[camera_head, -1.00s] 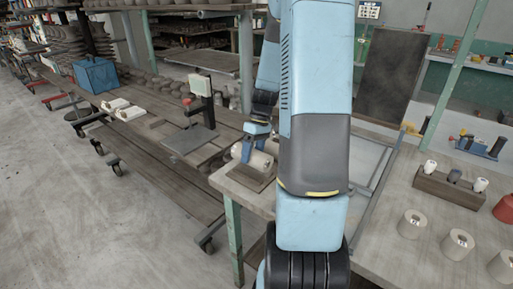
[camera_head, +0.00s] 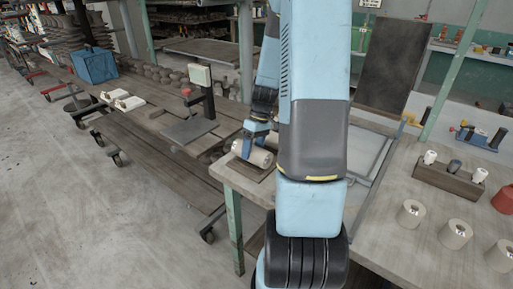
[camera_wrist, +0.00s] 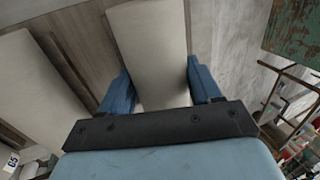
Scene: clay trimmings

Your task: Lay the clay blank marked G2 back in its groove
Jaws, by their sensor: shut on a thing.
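My gripper (camera_head: 250,143) is shut on a pale, roughly cylindrical clay blank (camera_head: 262,158) near the left corner of the workbench. In the wrist view, the blue fingers of my gripper (camera_wrist: 158,78) lie on both sides of the clay blank (camera_wrist: 148,35). No marking shows on the held blank, so I cannot read G2. The blank is at or just above a dark wooden board (camera_head: 243,170); I cannot tell if it touches. A second pale blank (camera_wrist: 38,85) lies beside it in the wrist view, apart from it, with a dark groove-like strip (camera_wrist: 78,62) between them.
A tag (camera_wrist: 12,162) sits at the lower left of the wrist view. A wooden block (camera_head: 450,185) with small pieces and several pale cylinders (camera_head: 455,234) stand on the right bench. A stand with a screen (camera_head: 201,75) rises behind to the left.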

